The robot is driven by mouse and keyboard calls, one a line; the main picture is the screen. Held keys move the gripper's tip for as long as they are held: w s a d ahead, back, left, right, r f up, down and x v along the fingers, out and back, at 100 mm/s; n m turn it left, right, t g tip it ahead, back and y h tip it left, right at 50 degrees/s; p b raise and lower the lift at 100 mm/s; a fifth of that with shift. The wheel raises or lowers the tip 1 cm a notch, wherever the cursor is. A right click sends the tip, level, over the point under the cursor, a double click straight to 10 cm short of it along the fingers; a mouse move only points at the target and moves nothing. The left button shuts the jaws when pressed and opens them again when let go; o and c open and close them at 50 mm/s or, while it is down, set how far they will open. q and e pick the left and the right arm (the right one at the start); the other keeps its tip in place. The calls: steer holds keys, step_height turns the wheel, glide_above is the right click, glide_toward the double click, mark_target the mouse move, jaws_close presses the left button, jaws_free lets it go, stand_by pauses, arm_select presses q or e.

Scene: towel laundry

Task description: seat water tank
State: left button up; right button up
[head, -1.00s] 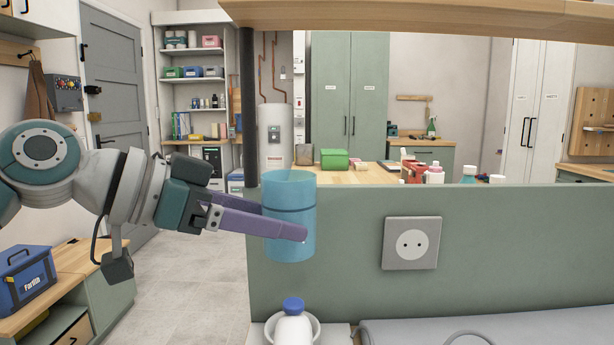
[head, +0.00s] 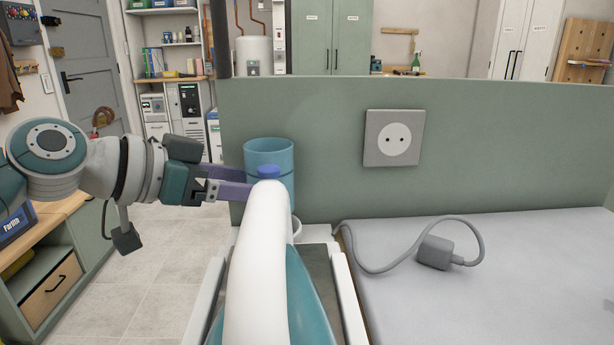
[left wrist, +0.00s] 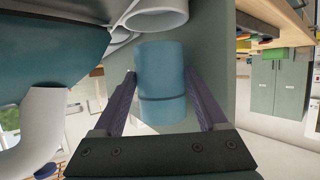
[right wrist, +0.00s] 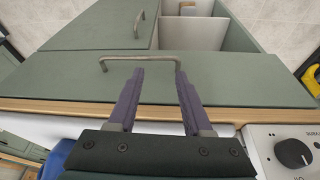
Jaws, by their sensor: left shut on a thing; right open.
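The water tank (head: 269,153) is a translucent blue cylinder with a darker band. My left gripper (head: 250,190) is shut on it and holds it upright in front of the green panel. The left wrist view shows the tank (left wrist: 162,85) between the two purple fingers. A white round socket (head: 297,229) shows partly behind the iron (head: 262,270), lower than the tank. Its white ring also shows in the left wrist view (left wrist: 157,18), close to the tank; I cannot tell whether they touch. My right gripper (right wrist: 155,92) is open and empty, above a green drawer front.
The iron with its white handle stands on the station in the foreground. A grey plug with a cord (head: 436,252) lies on the grey board (head: 520,290) at right. A wall socket (head: 394,138) is on the green panel. A black dial (right wrist: 292,153) is near my right gripper.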

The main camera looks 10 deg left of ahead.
arm_select(q)
steer(key=shift+f+b, duration=2.2)
steer(key=shift+f, duration=0.1)
steer(key=o, duration=1.2)
steer(key=shift+o, duration=0.7)
